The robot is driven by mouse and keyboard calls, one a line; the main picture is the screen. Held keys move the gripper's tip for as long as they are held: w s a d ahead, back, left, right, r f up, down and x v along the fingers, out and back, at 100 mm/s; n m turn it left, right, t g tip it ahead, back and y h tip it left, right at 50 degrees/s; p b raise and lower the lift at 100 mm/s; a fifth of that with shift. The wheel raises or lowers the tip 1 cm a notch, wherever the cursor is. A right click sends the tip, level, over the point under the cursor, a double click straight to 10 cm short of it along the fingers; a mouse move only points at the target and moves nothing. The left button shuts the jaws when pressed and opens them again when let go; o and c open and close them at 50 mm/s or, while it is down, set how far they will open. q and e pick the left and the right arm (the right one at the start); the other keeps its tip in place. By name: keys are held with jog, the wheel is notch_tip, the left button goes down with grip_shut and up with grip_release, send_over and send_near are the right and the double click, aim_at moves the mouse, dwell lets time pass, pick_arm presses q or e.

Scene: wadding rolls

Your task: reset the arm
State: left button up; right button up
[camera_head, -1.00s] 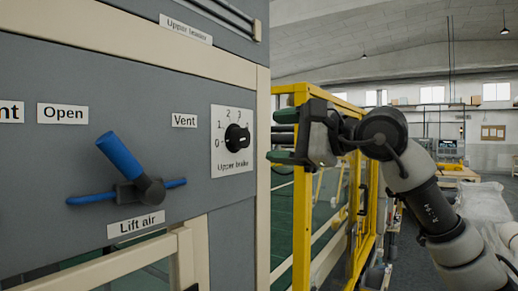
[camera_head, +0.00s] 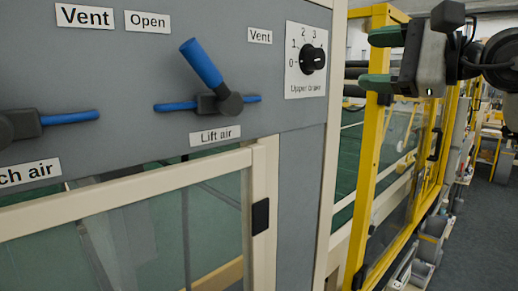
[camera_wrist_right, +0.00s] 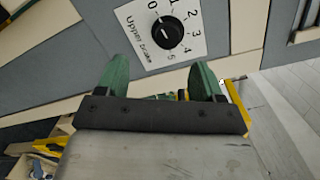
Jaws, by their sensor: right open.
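My right gripper (camera_head: 378,62) is at the upper right of the head view, to the right of the grey control panel (camera_head: 250,100). Its two green fingers are apart with nothing between them. They also show in the right wrist view (camera_wrist_right: 160,80), below the black Upper brake knob (camera_wrist_right: 165,33). The knob (camera_head: 313,57) sits on a white numbered plate and the gripper is clear of it. The blue-handled Lift air lever (camera_head: 202,63) is left of the knob, its handle tilted up and left. My left gripper is not in view.
A beige framed window (camera_head: 130,188) lies below the panel. A yellow frame (camera_head: 372,150) with clear panes stands to the right, below my right gripper. Open grey floor (camera_head: 480,230) shows at far right.

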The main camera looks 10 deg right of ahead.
jog(key=a+f+m+g+y, duration=0.2)
jog(key=a+f+m+y, duration=0.5)
jog(key=a+f+y, duration=0.4)
jog(key=s+d+f+n+t+h, duration=0.1)
jog(key=d+f+n+t+h, duration=0.35)
jog(key=f+n+h, duration=1)
jog(key=s+d+f+n+t+h, duration=0.15)
jog(key=d+f+n+h, duration=0.75)
jog(key=f+n, duration=0.9)
jog(key=s+a+f+m+g, duration=0.2)
jog(key=s+f+m+g, duration=0.2)
jog(key=s+f+g, duration=0.55)
jog(key=s+a+f+m+g, duration=0.3)
jog(key=s+f+m+g, duration=0.2)
jog(key=s+f, duration=0.85)
notch_tip(320, 180, down, 24)
jog(key=s, duration=0.1)
jog(key=s+d+f+g, duration=0.1)
jog(key=s+d+f, duration=0.2)
jog(key=s+f, duration=1.3)
jog(key=shift+s+f+n+g, duration=0.15)
jog(key=shift+f+n+g, duration=0.1)
jog(key=shift+n+g, duration=0.1)
